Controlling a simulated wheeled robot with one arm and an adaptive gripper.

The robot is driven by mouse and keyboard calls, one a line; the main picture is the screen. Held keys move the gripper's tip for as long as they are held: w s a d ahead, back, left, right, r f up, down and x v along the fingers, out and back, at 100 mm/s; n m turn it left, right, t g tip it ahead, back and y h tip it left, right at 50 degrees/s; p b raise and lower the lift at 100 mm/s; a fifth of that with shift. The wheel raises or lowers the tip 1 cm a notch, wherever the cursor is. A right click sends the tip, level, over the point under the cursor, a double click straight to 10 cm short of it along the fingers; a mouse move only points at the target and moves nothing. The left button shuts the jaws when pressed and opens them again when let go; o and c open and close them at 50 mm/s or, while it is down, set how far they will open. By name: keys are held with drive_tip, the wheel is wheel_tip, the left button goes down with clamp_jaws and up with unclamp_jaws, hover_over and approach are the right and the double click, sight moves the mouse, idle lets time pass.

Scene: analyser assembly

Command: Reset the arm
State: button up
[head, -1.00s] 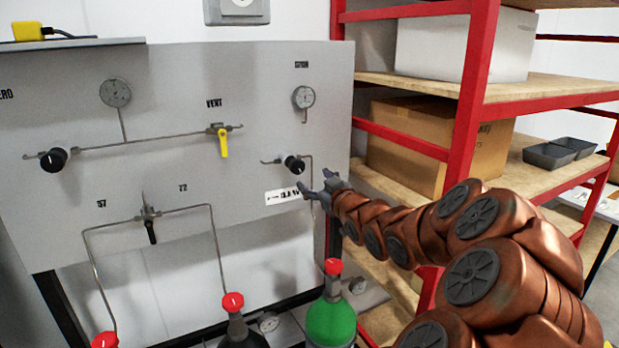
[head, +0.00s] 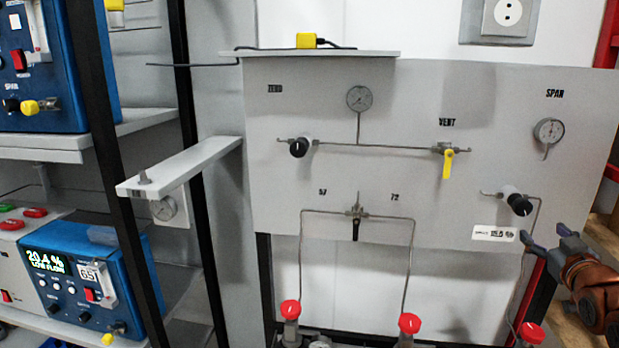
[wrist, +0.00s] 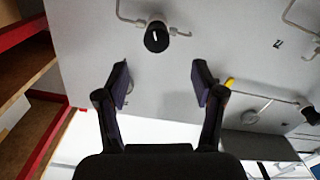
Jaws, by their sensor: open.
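My gripper (head: 549,245) is at the right of the head view, in front of the lower right of the grey panel (head: 300,215). It is open and empty; its two fingers stand apart in the wrist view (wrist: 161,82). The black SPAN knob (head: 519,204) is just above and left of it in the head view. In the wrist view the knob (wrist: 157,37) lies ahead, beyond the fingertips and apart from them. My copper-coloured arm reaches in from the right edge.
The panel carries a ZERO knob (head: 300,147), a yellow VENT lever (head: 448,163) and a black-handled valve (head: 356,228). Red-capped cylinders (head: 409,323) stand below. Blue analysers (head: 88,280) sit on shelves at left. A red-framed shelf (wrist: 45,140) is beside the gripper.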

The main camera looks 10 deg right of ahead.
drive_tip(key=s+a+f+g+y, duration=0.1)
drive_tip(key=a+f+g+y, duration=0.1)
drive_tip(key=a+f+g, duration=0.45)
drive_tip(key=s+a+f+g+y, duration=0.1)
drive_tip(key=a+f+g, duration=0.2)
drive_tip(key=a+f, duration=0.65)
drive_tip(key=s+a+g+y, duration=0.2)
drive_tip(key=s+a+g, duration=0.7)
drive_tip(key=s+a, duration=1.4)
drive_tip(key=shift+s+a+f+n+y, duration=0.3)
drive_tip(key=shift+s+f+y, duration=0.15)
drive_tip(key=shift+s, duration=0.55)
drive_tip(key=shift+c, duration=0.3)
